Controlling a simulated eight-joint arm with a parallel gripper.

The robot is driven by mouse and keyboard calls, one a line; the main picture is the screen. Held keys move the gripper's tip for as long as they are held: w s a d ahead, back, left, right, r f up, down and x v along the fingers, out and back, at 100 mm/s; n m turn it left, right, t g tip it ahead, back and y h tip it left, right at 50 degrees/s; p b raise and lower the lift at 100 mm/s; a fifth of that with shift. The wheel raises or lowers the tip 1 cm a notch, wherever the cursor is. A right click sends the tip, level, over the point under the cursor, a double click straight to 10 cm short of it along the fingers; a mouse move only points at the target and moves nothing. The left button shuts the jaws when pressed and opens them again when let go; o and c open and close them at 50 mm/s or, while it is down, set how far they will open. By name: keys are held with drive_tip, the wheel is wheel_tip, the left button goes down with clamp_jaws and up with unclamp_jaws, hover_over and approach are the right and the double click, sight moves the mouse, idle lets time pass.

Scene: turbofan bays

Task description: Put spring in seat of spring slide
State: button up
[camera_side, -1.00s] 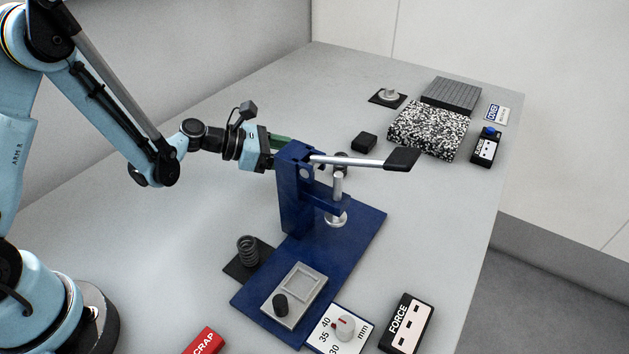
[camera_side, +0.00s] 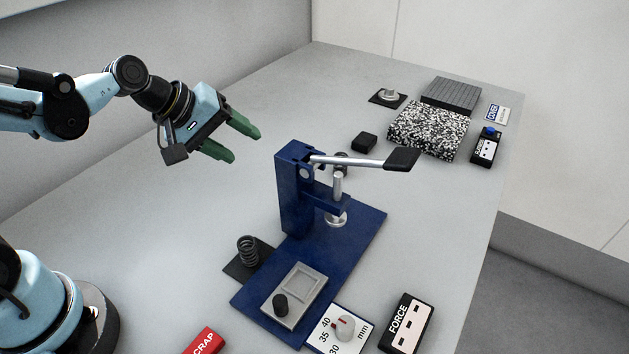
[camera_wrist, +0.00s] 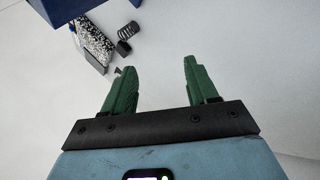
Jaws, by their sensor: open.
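The spring (camera_side: 248,250), a dark upright coil, stands on a black square pad left of the blue press base. A dark coil (camera_wrist: 128,30), seemingly the same spring, shows at the top of the wrist view. The spring slide (camera_side: 300,287) looks to be the light grey plate on the base, with a square recess and a black knob (camera_side: 281,305); no spring shows in it. My gripper (camera_side: 244,146) is open, its green fingers apart and empty, in the air left of the press post and well away from the spring. Both fingers show in the wrist view (camera_wrist: 160,66).
The blue press (camera_side: 294,200) stands upright with a lever (camera_side: 355,161) reaching right and a plunger over its base. A dial card (camera_side: 340,330), FORCE box (camera_side: 407,322) and red SCRAP marker (camera_side: 205,341) lie in front. A speckled block (camera_side: 428,130) lies far right.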

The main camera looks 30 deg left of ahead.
drive_tip(key=s+a+r+m+y, duration=0.1)
drive_tip(key=s+a+m+y, duration=0.2)
drive_tip(key=s+m, duration=0.4)
drive_tip(key=shift+a+r+m, duration=0.15)
drive_tip(key=shift+m, duration=0.85)
drive_tip(key=shift+o, duration=0.4)
drive_tip(key=shift+s+a+m+y, duration=0.2)
drive_tip(key=shift+s+m+y, duration=0.1)
drive_tip(key=shift+s+m, duration=0.2)
drive_tip(key=shift+w, duration=0.1)
